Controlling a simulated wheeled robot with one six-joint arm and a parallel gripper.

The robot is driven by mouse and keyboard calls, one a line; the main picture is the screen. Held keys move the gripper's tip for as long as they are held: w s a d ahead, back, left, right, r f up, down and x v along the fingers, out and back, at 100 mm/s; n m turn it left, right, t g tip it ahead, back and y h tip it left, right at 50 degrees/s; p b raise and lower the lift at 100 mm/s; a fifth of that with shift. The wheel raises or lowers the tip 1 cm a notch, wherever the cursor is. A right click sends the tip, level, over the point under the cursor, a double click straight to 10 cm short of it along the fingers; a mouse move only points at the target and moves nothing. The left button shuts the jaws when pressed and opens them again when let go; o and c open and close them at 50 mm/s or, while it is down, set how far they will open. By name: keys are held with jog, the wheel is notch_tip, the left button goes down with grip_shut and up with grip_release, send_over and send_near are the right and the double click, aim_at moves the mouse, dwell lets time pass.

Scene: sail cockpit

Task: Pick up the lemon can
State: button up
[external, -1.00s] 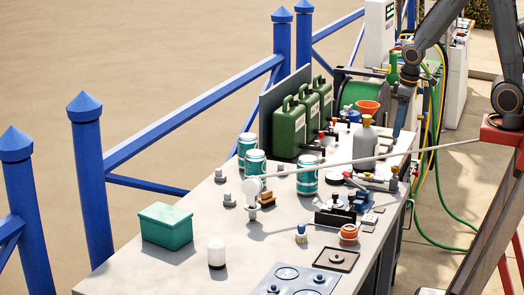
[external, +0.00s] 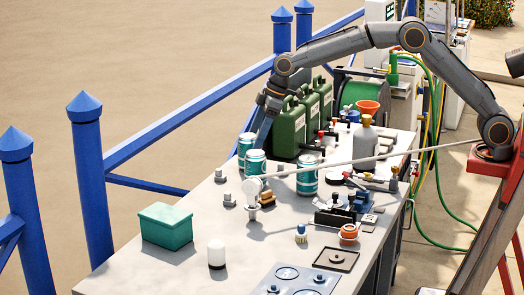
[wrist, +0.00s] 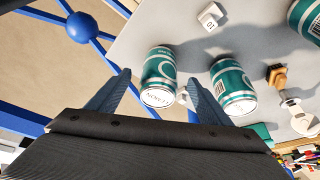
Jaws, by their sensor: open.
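Three teal-and-white cans stand on the grey worktop. In the external view one is at the fence-side edge (external: 244,150), one is just in front of it (external: 256,167), and one is farther right (external: 307,181). In the wrist view one can (wrist: 160,66) shows between my open fingers, with small lettering on its white end that looks like "lemon". A second can (wrist: 234,86) is right of the fingers, and a third (wrist: 306,20) is at the upper right. My gripper (external: 264,130) is empty, above and beside the two fence-side cans; its fingertips are partly hidden.
Green canisters (external: 290,128) stand close behind my gripper. A long thin rod (external: 370,160) crosses above the worktop. A blue fence (external: 200,113) runs along the far edge. Small fittings lie near the cans, and a teal box (external: 166,227) sits at the front left.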

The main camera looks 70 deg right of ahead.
jog(key=p+x, duration=0.1)
jog(key=x, duration=0.6)
jog(key=shift+w+f+p, duration=0.15)
jog(key=shift+p, duration=0.25)
jog(key=c, duration=1.4)
